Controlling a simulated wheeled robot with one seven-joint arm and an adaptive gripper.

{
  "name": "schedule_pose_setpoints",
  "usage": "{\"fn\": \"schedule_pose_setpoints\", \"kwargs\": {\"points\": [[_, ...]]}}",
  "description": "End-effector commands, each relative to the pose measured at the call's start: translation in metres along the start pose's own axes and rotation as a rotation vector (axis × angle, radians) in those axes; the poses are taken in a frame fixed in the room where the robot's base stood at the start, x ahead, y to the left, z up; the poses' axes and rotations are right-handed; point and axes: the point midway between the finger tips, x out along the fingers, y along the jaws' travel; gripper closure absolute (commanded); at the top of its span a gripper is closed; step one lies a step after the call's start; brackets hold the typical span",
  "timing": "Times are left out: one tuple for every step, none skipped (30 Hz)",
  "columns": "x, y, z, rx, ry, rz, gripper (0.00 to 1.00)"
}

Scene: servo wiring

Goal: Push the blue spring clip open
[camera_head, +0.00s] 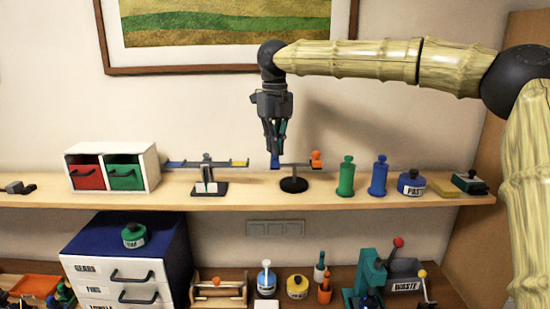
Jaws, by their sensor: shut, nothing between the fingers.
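My gripper (274,150) hangs straight down above the shelf with its fingers shut and empty. A small blue piece (275,161), which looks like the blue spring clip, is just under the fingertips. It sits at the left end of a thin bar on a black round-based stand (293,184). An orange piece (316,158) is at the bar's right end. The fingertips are very close to the blue piece; I cannot tell whether they touch it. Whether the clip is open or shut is too small to tell.
A framed picture hangs on the wall behind.

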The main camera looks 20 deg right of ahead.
Motion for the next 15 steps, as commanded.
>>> {"fn": "schedule_pose_setpoints", "kwargs": {"points": [[-0.0002, -0.0001, -0.0001, 0.0, 0.0, 0.0, 1.0], [-0.0003, -0.0001, -0.0001, 0.0, 0.0, 0.0, 1.0], [-0.0003, -0.0001, -0.0001, 0.0, -0.001, 0.0, 1.0], [-0.0004, -0.0001, -0.0001, 0.0, -0.001, 0.0, 1.0], [-0.0004, 0.0, -0.0001, 0.0, -0.001, 0.0, 1.0], [-0.0002, 0.0, -0.0002, 0.0, -0.001, 0.0, 1.0], [0.0, 0.0, -0.0002, 0.0, -0.001, 0.0, 1.0], [0.0004, 0.0, -0.0002, 0.0, -0.001, 0.0, 1.0], [0.0009, 0.0, -0.0002, 0.0, 0.0, 0.0, 1.0], [0.0015, 0.0, -0.0002, 0.0, 0.0, 0.0, 1.0], [0.0021, -0.0001, -0.0002, 0.0, 0.0, 0.0, 1.0], [0.003, -0.0001, -0.0002, 0.0, 0.0, 0.0, 1.0], [0.0038, -0.0001, -0.0002, 0.0, 0.0, 0.0, 1.0], [0.0045, -0.0001, -0.0002, 0.0, 0.0, 0.0, 1.0], [0.0054, -0.0001, -0.0002, 0.0, 0.0, 0.0, 1.0]]}}
